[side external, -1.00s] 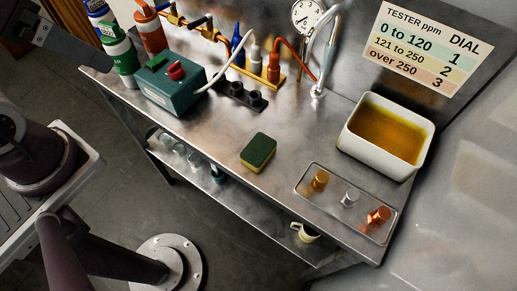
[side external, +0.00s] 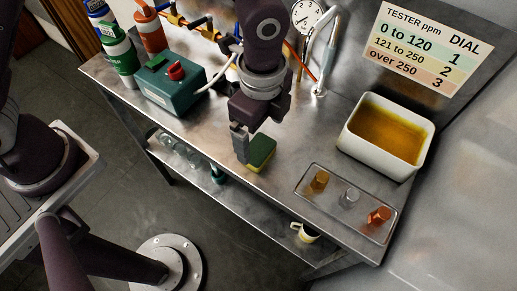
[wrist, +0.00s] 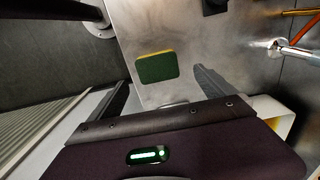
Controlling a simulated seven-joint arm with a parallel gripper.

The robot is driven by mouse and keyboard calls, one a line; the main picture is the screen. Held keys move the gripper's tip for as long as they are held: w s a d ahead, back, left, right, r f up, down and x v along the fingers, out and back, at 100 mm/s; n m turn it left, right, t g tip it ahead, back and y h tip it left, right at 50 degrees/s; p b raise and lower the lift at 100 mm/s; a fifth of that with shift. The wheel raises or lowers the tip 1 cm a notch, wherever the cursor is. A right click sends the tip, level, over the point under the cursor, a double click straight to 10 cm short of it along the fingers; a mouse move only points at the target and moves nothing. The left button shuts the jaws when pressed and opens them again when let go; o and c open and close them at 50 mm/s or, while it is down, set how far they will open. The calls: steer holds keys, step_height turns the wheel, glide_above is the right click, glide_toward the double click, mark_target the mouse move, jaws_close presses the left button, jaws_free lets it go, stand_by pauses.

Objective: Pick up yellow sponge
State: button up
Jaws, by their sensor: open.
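The yellow sponge (side external: 264,149) lies flat on the steel counter near its front edge, with its dark green side up and a thin yellow layer showing below. It also shows in the wrist view (wrist: 157,68), dark green with a yellow strip along one long edge. My gripper (side external: 250,146) points down at the sponge in the side view, and one finger hides part of its left side. The jaws are open and hold nothing. In the wrist view the sponge is in full sight beyond the gripper body; whether a finger touches it I cannot tell.
A teal box with a red knob (side external: 174,72) stands to the left. To the right are a metal tray (side external: 335,215) with three small knobs and a white basin (side external: 352,142) of amber liquid. A faucet (side external: 319,85) stands behind. The counter around the sponge is bare.

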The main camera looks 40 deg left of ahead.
mark_target(259, 148)
steer(key=f, duration=0.6)
steer(key=shift+s+a+f, duration=0.15)
steer(key=shift+s, duration=0.05)
steer(key=c, duration=1.6)
steer(key=shift+o, duration=0.2)
step_height(259, 148, up, 10)
steer(key=shift+r, duration=0.1)
